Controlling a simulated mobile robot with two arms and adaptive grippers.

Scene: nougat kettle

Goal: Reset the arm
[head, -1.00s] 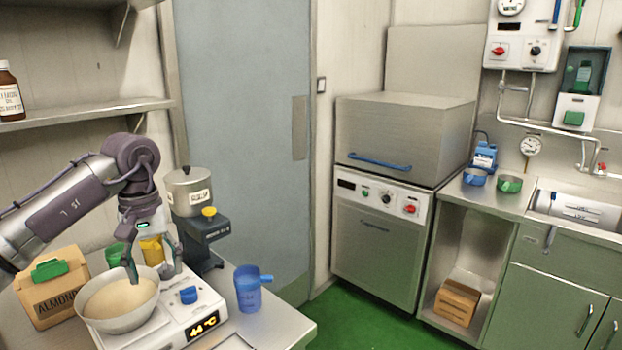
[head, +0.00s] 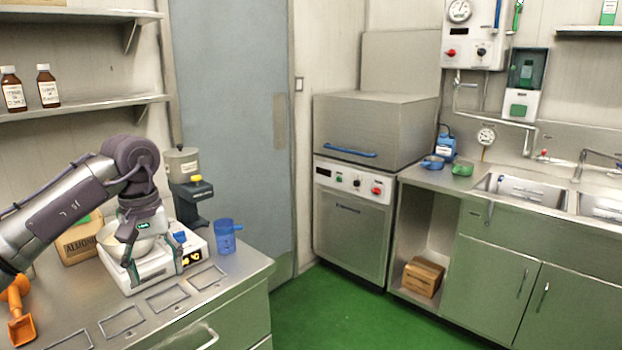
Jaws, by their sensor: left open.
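My left arm comes in from the left, and its gripper (head: 154,264) hangs with its fingers spread and nothing between them. It shows in front of the white bowl (head: 109,245) and hides part of it. The bowl holds something cream-coloured and sits on a white heating unit (head: 141,283) with a lit display. Whether the fingers touch the unit cannot be told. My right gripper is out of view.
A blue jug (head: 224,238), a pot on a dark stand (head: 190,190) and an almond box (head: 78,243) stand close by. An orange scoop (head: 20,325) lies at the left. The counter front (head: 225,285) has flat outlined frames; green floor is clear to the right.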

